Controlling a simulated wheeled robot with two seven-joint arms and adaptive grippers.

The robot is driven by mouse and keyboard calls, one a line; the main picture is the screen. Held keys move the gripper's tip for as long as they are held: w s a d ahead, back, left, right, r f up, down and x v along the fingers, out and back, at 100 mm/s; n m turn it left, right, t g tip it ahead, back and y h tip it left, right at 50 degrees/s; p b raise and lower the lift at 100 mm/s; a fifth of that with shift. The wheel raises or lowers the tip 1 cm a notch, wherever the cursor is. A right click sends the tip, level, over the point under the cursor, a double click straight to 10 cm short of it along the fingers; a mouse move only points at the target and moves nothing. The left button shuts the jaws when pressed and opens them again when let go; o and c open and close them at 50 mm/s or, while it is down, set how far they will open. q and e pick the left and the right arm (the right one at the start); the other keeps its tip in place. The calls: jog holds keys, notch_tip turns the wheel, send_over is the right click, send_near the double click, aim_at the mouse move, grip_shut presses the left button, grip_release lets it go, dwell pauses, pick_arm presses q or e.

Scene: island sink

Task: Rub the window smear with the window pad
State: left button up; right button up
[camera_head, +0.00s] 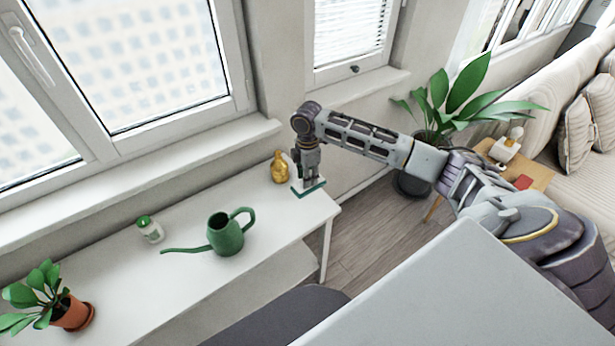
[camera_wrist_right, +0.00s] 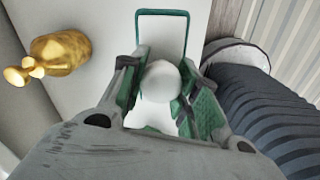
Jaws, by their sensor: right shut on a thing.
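My right gripper (camera_head: 306,168) points down at the right end of the white table and is shut on the window pad (camera_head: 309,190). In the right wrist view, the gripper (camera_wrist_right: 163,95) has its fingers on both sides of the pad's pale round knob (camera_wrist_right: 161,80). The pad's flat plate has a green rim (camera_wrist_right: 162,13). I cannot tell whether the plate touches the tabletop or is just above it. The large window (camera_head: 140,60) is at the upper left; I cannot make out a smear on it. My left gripper is not in view.
A gold bottle-like ornament (camera_head: 279,167) stands close left of the right gripper. A green watering can (camera_head: 226,235), a white-and-green jar (camera_head: 150,229) and a potted plant (camera_head: 72,312) stand along the white table (camera_head: 130,290). A windowsill (camera_head: 120,167) runs behind it.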

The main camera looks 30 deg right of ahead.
jog(key=o, duration=0.4)
jog(key=shift+c, duration=1.4)
